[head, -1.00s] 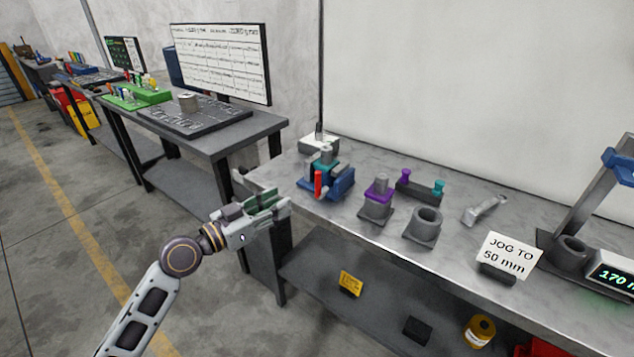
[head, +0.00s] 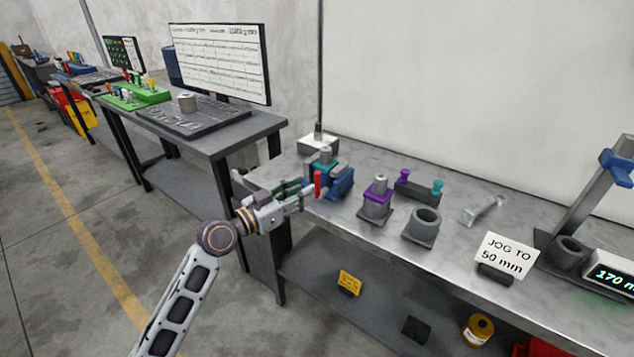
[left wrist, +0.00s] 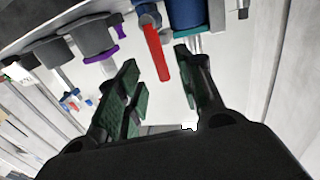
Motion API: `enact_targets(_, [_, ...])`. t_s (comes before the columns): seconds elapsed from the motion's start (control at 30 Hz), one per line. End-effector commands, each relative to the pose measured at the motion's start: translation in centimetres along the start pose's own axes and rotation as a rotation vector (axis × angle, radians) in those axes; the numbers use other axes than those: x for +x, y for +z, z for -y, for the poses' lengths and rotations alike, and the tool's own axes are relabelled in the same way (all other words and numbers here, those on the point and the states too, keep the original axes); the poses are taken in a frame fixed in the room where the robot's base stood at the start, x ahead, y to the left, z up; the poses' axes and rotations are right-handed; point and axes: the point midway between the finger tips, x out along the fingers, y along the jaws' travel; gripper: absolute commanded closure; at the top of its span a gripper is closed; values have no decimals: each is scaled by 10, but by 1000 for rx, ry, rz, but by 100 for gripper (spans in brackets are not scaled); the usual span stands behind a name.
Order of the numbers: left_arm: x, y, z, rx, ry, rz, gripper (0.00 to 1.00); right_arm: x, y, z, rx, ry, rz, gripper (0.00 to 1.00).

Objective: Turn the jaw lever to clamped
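The red jaw lever (head: 317,184) hangs on the front of a blue vise (head: 341,181) near the left end of the metal bench. The vise has teal jaws with a grey cylindrical part (head: 325,155) between them. My left gripper (head: 308,195) is right at the lever in the head view. In the left wrist view the open green-padded fingers (left wrist: 158,88) stand apart, with the red lever (left wrist: 158,52) reaching into the gap between them. I cannot tell whether either finger touches it. My right gripper is not in view.
To the right stand a grey fixture with a purple ring (head: 376,197), an empty grey socket (head: 423,224), a holder with purple and teal knobs (head: 418,190) and a "JOG TO 50 mm" sign (head: 502,256). A white-grey block (head: 318,144) stands behind the vise.

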Motion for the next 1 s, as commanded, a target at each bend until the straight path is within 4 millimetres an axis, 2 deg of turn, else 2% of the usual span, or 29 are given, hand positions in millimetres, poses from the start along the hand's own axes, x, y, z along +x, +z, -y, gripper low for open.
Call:
enact_targets(0.6, [55, 0, 0, -1, 0, 0, 63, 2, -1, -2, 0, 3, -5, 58])
enact_targets(1.0, [62, 0, 0, 1, 0, 1, 63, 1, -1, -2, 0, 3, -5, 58])
